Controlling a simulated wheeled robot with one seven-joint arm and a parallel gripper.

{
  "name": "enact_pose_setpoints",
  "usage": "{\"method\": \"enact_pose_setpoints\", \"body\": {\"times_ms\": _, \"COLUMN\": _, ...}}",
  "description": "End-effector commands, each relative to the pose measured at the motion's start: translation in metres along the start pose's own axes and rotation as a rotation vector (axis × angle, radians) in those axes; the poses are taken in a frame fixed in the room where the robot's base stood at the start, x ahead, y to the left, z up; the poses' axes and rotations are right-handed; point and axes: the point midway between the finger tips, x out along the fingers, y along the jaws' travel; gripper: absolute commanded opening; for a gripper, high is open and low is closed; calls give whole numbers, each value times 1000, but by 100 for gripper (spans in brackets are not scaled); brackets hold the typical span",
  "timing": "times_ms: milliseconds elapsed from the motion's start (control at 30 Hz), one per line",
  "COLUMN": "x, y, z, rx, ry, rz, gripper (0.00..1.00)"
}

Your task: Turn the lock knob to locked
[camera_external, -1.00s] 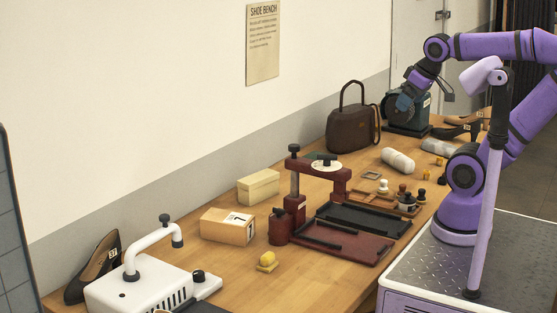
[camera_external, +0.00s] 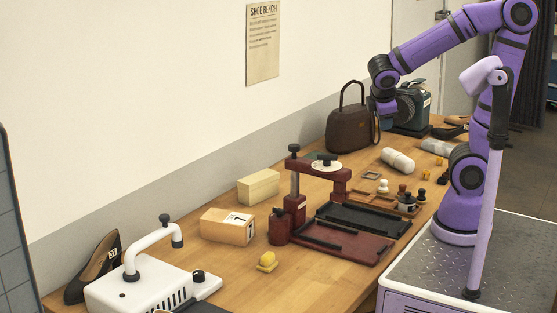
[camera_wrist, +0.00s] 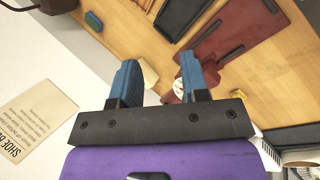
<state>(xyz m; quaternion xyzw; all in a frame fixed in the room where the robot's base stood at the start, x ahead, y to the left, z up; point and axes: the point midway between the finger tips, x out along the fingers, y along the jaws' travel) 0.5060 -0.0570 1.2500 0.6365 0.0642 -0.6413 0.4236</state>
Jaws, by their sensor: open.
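A dark red press-like fixture (camera_external: 300,200) stands on the bench. I cannot tell for certain which of these is the lock knob, nor read the dial's setting. The white dial shows partly in the wrist view (camera_wrist: 179,88), beside the right finger. My gripper (camera_external: 385,108) hangs in the air near the brown handbag, behind and right of the fixture. In the wrist view its blue fingers (camera_wrist: 159,62) are apart with nothing held.
A brown handbag (camera_external: 350,130) and a dark green machine (camera_external: 410,112) stand close to my gripper. Black and red trays (camera_external: 345,243) lie before the fixture. Small stamps (camera_external: 383,186), a white roll (camera_external: 398,160) and boxes (camera_external: 258,187) are around it. The wall (camera_external: 150,100) bounds the bench.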

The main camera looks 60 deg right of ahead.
Motion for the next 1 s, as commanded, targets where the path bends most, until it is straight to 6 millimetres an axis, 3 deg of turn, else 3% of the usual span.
{"method": "enact_pose_setpoints", "body": {"times_ms": 367, "x": 21, "y": -20, "z": -96, "rx": -606, "ry": -180, "rz": 362, "gripper": 42}}
{"method": "enact_pose_setpoints", "body": {"times_ms": 700, "x": 30, "y": -79, "z": -190, "rx": -1084, "ry": -247, "rz": 735, "gripper": 42}}
{"method": "enact_pose_setpoints", "body": {"times_ms": 1000, "x": 63, "y": -132, "z": -238, "rx": -1312, "ry": -269, "rz": 997, "gripper": 42}}
